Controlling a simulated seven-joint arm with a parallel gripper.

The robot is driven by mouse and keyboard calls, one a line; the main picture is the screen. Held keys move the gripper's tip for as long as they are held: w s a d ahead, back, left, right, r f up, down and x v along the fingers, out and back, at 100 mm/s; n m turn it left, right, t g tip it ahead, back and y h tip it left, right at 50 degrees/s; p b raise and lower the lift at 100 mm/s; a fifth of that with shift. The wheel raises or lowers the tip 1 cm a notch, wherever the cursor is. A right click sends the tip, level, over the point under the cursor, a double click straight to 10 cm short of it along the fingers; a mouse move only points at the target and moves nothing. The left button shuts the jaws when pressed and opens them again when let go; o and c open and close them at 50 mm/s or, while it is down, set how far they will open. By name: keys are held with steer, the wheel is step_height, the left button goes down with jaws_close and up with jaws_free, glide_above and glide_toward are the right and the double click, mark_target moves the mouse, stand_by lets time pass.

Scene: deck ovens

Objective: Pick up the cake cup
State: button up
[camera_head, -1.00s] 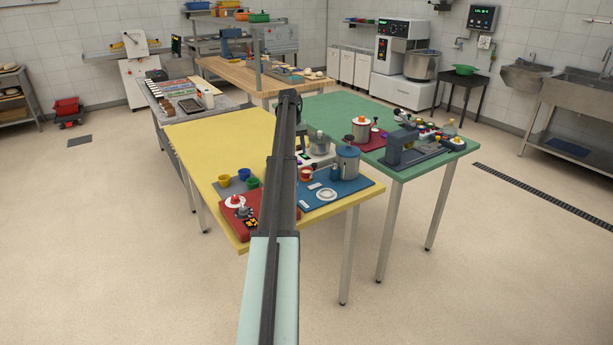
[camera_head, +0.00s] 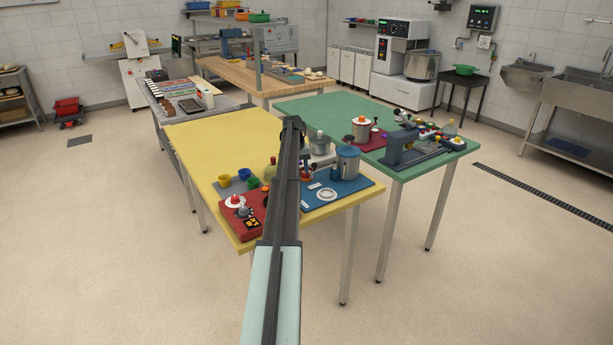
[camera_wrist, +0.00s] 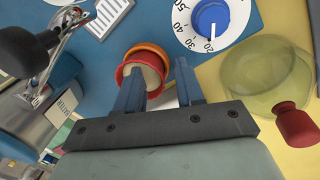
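The likely cake cup is a small round red cup with a cream-coloured inside (camera_wrist: 151,75) and an orange ring at its far edge, in the wrist view. My gripper (camera_wrist: 158,72) points at it with two blue fingers apart. The cup's near part lies between and behind the fingers, the left finger covering some of it. I cannot tell whether either finger touches it. The gap holds nothing gripped. In the head view my arm hides most of the gripper and the area around the cup.
A white dial with a blue knob (camera_wrist: 211,20) is beyond. A metal-handled tool (camera_wrist: 60,35) is at left. The yellow table (camera_head: 215,140) is bare towards its back left.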

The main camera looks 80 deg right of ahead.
steer(key=shift+c, duration=0.3)
jaws_close()
stand_by(0.3)
step_height(320, 180, up, 9)
steer(key=shift+w+r, duration=0.1)
steer(key=w+a+r+n, duration=0.1)
steer(key=w+a+r, duration=0.1)
steer(key=w+a, duration=0.55)
steer(key=s+a+f+n, duration=0.1)
steer(key=a+n, duration=0.2)
steer(key=a, duration=1.3)
steer(key=shift+s+a+f+n+h, duration=0.15)
steer(key=shift+s+n+h, duration=0.15)
steer(key=shift+h, duration=0.1)
